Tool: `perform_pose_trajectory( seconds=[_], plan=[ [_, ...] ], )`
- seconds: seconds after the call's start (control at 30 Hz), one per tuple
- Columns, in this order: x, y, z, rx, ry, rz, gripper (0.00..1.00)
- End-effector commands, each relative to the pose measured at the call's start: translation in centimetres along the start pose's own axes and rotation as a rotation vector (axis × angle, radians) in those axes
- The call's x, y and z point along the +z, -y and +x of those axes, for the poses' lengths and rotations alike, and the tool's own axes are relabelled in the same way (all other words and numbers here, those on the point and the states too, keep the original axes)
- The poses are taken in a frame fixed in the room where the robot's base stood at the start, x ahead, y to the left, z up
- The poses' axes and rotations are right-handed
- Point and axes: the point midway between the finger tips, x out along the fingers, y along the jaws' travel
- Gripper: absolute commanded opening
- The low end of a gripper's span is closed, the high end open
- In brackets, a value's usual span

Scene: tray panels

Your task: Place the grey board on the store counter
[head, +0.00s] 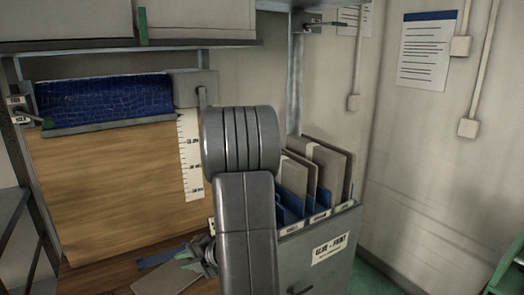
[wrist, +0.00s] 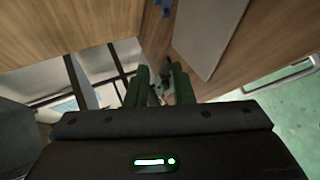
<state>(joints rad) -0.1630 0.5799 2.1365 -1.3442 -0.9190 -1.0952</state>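A grey board (head: 168,278) appears to lie flat on the wooden counter (head: 105,276) at the lower left of the head view. In the wrist view the grey board (wrist: 207,35) shows beyond the fingers, right of centre, against the wood (wrist: 268,45). My gripper (head: 196,260) is low over the counter, close to the board's right end. In the wrist view the green fingers of my gripper (wrist: 158,85) stand apart with a gap between them. I see no board between them. My arm hides part of the counter in the head view.
A grey box (head: 318,262) with a label stands to the right, holding upright grey boards (head: 330,165) between blue dividers. A blue strip (head: 160,258) lies behind the board. A blue roll (head: 105,100) hangs at the back, above a wooden panel (head: 110,185). Green floor (wrist: 290,125) shows below.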

Motion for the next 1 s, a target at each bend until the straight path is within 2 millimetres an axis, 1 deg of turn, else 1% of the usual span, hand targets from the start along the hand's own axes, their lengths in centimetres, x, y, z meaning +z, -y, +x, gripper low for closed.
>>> perform_pose_trajectory(
  seconds=[0.03, 0.13, 0.3, 0.5, 0.7, 1.0],
  plan=[
    [-0.1, 0.9, 0.8, 0.0, -0.002, 0.0, 0.21],
    [-0.1, 1.9, 1.8, -0.001, -0.002, 0.0, 0.21],
    [-0.1, 1.6, 4.4, 0.0, -0.003, -0.002, 0.21],
    [-0.1, 1.5, 6.5, -0.001, -0.002, -0.001, 0.21],
    [0.0, 1.4, 7.3, 0.0, 0.0, 0.0, 0.21],
    [0.0, 1.3, 7.2, 0.0, 0.001, 0.0, 0.21]
  ],
)
